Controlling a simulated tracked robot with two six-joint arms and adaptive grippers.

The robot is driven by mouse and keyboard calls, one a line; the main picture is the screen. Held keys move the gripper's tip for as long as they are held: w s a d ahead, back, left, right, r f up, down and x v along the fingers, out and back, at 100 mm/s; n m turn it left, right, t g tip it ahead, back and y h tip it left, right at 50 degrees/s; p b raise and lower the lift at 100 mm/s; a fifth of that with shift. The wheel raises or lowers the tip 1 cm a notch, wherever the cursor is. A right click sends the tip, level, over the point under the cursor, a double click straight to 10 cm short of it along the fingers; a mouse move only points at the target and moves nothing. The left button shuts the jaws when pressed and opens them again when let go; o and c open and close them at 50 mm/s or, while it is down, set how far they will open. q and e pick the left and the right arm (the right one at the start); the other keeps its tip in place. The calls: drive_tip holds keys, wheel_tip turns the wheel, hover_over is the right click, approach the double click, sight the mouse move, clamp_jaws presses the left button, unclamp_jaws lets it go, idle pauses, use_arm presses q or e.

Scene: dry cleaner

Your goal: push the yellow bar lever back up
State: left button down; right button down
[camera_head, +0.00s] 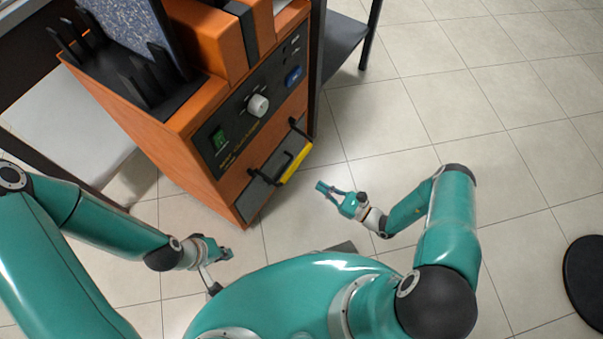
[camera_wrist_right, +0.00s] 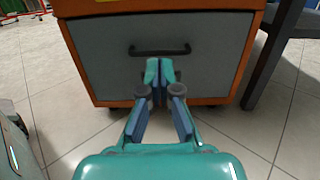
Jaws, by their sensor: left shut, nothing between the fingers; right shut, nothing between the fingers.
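The yellow bar lever (camera_head: 296,164) is on the front of the orange machine (camera_head: 190,120), below its control panel. Its black side arms stick out, and the bar stands in front of a grey panel (camera_head: 258,193). My right gripper (camera_head: 323,187) is shut and empty, a little to the right of and below the bar, apart from it. In the right wrist view my shut fingertips (camera_wrist_right: 159,68) point at the grey panel and its black handle (camera_wrist_right: 160,50); only a sliver of yellow shows at the top edge. My left gripper (camera_head: 214,286) is shut and empty, low and left of the machine's front.
The control panel has a white knob (camera_head: 258,105), a green switch (camera_head: 219,138) and a blue button (camera_head: 293,76). A black round object (camera_head: 585,280) is at far right. The tiled floor on the right is mostly clear.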

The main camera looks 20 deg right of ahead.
drive_tip(key=shift+r, duration=0.1)
drive_tip(key=w+a+r, duration=0.4)
drive_tip(key=w+a, duration=0.1)
drive_tip(key=w, duration=0.1)
drive_tip(key=shift+w+r+b, duration=0.2)
drive_tip(key=shift+w+b, duration=0.1)
drive_tip(key=shift+b, duration=0.15)
idle(0.4)
